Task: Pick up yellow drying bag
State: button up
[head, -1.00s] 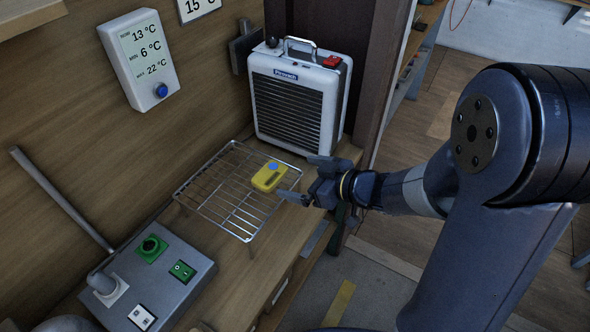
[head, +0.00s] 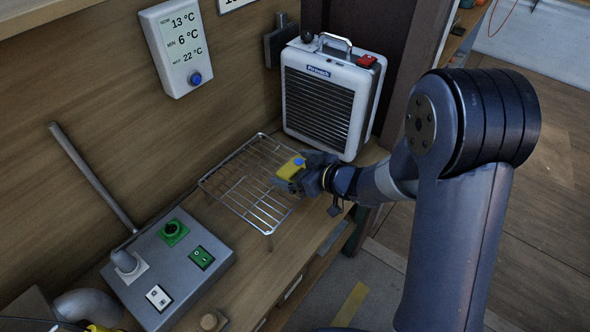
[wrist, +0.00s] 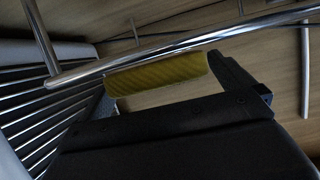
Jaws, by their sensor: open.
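The yellow drying bag (head: 291,167), with a blue spot on top, is on the right part of the wire rack (head: 229,204), in front of the heater. My gripper (head: 289,181) reaches in from the right at rack height, and its fingers lie around or right beside the bag. In the wrist view the yellow bag (wrist: 157,76) shows between the two fingertips of my open gripper (wrist: 160,82), just below a bright rack rail. A gap shows between the bag and the palm. Whether the fingers touch the bag cannot be told.
A white heater (head: 331,97) with a handle and red switch stands behind the rack. A grey control box (head: 167,268) with green switches and a lever is at the front left. A temperature display (head: 176,47) hangs on the wooden wall. The bench's right edge runs beneath my arm.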

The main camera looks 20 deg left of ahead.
jog(key=shift+c, duration=0.4)
jog(key=c, duration=0.8)
jog(key=shift+o, duration=0.2)
jog(key=shift+r, duration=0.15)
